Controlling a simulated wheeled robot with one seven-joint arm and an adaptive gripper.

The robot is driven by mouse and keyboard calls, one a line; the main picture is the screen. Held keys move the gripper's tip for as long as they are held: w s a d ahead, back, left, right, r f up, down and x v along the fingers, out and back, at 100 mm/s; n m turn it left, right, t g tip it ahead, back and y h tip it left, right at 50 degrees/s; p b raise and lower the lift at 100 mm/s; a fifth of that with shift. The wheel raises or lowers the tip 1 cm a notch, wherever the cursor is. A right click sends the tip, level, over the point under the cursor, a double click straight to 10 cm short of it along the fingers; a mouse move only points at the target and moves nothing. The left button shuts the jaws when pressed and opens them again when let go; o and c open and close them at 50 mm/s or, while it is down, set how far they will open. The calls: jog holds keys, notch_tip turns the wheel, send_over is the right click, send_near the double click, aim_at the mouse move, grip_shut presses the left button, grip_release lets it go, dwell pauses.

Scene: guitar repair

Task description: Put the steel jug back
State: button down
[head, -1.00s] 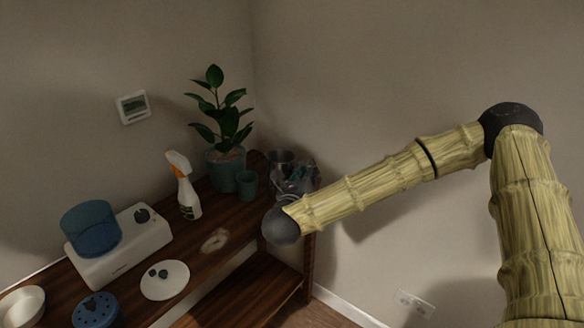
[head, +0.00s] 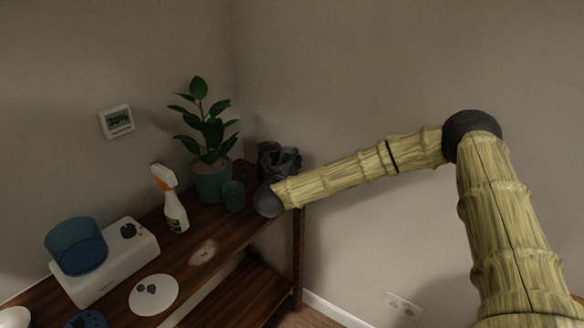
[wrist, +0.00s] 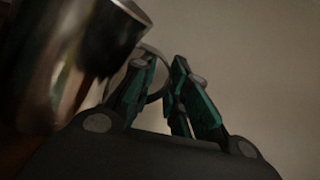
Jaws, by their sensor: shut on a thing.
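The steel jug (head: 267,152) is dark and shiny. It shows beside my gripper (head: 287,163) near the right end of the wooden shelf, right of the plant pot. In the wrist view the jug (wrist: 72,60) fills the upper left, tilted in the picture. Its ring-like handle (wrist: 151,96) lies between the green fingers of my gripper (wrist: 165,68), which is shut on it. The jug's base is hidden in the head view, so I cannot tell whether it touches the shelf.
The wooden shelf (head: 232,238) holds a potted plant (head: 211,183), a small teal cup (head: 233,196), a spray bottle (head: 173,205), a white appliance (head: 120,262) and a white plate (head: 153,294). A pale ring-shaped mark (head: 202,252) lies on bare wood. Walls stand close behind.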

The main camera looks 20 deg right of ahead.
jog(key=shift+w+d, duration=0.1)
jog(key=shift+w, duration=0.25)
jog(key=shift+f+p, duration=0.3)
jog(key=shift+f, duration=1.4)
jog(key=shift+f, duration=0.1)
jog(key=shift+f, duration=0.1)
jog(key=c, duration=1.4)
grip_release()
jog(key=shift+s, duration=0.1)
jog(key=b+v, duration=0.1)
jog(key=v, duration=1.1)
jog(key=shift+b, duration=0.35)
